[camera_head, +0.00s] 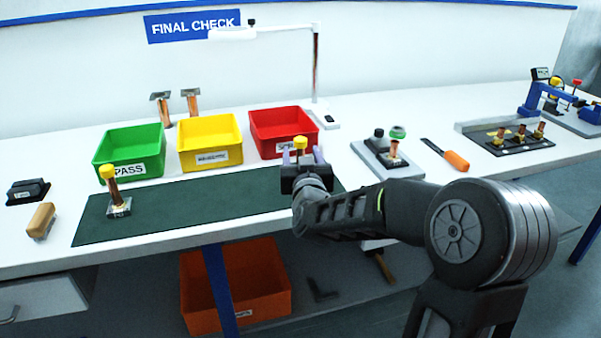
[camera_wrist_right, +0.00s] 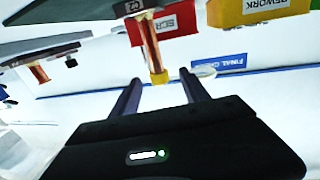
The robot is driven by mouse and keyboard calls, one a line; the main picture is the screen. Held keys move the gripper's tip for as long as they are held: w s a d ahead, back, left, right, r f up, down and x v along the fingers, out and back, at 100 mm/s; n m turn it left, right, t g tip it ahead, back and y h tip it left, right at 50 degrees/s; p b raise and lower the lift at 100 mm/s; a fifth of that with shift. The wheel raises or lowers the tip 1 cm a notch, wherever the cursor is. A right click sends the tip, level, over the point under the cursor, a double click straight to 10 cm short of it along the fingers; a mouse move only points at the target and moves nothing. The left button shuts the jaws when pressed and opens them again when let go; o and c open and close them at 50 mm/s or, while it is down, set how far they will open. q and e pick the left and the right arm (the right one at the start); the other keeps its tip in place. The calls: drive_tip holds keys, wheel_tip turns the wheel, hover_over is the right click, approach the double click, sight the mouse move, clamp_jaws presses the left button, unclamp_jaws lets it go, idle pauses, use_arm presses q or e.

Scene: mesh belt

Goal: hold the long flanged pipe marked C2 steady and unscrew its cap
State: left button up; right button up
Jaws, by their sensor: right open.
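The long flanged pipe marked C2 (camera_wrist_right: 150,42) is copper and shows upside down in the right wrist view, its C2 label (camera_wrist_right: 133,6) near its base. Its yellow cap (camera_wrist_right: 158,77) lies between or just beyond the fingertips of my right gripper (camera_wrist_right: 160,76), which is open with gaps on both sides. In the head view the cap (camera_head: 300,142) shows between the fingers of my right gripper (camera_head: 302,156), and the gripper hides the pipe below it. My left gripper is not in view.
Another yellow-capped flanged pipe (camera_head: 111,188) stands on the left of the dark green mat (camera_head: 200,208). Green (camera_head: 130,152), yellow (camera_head: 210,142) and red (camera_head: 283,132) bins stand behind. Right of my gripper are a grey fixture (camera_head: 375,160) and an orange-handled tool (camera_head: 455,159).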

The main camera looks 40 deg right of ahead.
sight(301, 148)
drive_tip(key=shift+p+x, duration=0.4)
drive_tip(key=shift+x, duration=2.25)
drive_tip(key=shift+s+d+f, duration=0.1)
drive_tip(key=shift+s, duration=0.05)
clamp_jaws()
